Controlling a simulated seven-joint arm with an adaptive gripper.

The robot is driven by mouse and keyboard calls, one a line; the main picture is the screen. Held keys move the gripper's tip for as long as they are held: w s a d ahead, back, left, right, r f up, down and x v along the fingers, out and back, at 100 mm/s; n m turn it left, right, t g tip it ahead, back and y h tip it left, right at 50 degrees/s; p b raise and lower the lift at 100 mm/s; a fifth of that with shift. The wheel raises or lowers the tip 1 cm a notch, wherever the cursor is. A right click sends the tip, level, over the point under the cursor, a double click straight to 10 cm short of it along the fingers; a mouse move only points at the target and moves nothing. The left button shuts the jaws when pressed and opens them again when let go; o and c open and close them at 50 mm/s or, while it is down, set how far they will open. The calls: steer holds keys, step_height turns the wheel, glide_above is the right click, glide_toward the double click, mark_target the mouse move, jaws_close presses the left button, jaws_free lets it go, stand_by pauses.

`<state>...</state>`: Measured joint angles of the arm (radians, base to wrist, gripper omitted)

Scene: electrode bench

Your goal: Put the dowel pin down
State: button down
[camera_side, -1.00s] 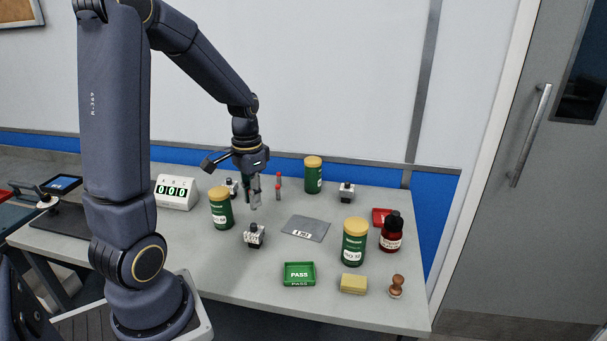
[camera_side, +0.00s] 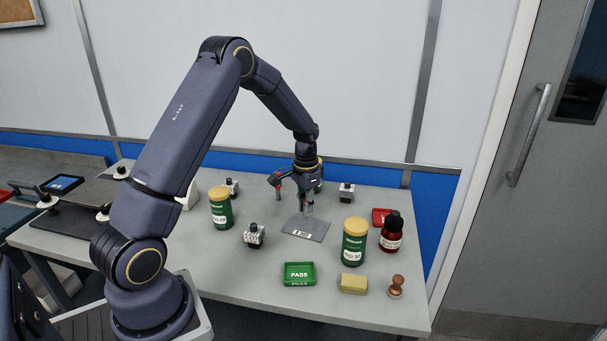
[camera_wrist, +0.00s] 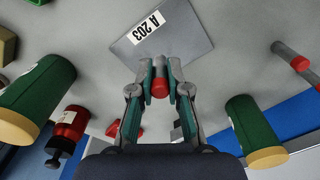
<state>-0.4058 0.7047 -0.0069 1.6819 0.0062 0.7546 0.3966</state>
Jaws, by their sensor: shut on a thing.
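My gripper (camera_side: 307,208) is above the grey plate (camera_side: 316,227) on the bench. In the wrist view my gripper (camera_wrist: 160,68) is shut on the dowel pin (camera_wrist: 159,87), a short pin with a red end, gripped between both fingertips. The plate (camera_wrist: 190,48), labelled A 203, lies under and beyond the fingertips there. Whether the pin touches the plate cannot be told. In the side view the held pin is too small to make out.
Green canisters (camera_side: 354,243) (camera_side: 221,210), a dark bottle (camera_side: 391,236), a green PASS tray (camera_side: 299,285) and a small clamp-like block (camera_side: 254,236) stand around. Bench between plate and tray is clear.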

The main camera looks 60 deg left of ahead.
steer(key=shift+w+a+f, duration=0.1)
steer(key=shift+w+f, duration=0.05)
steer(key=shift+f, duration=0.75)
steer(key=shift+w+f, duration=0.1)
steer(key=shift+f, duration=0.8)
steer(key=c, duration=1.1)
jaws_free()
steer(key=shift+f, duration=0.1)
steer(key=shift+c, duration=0.2)
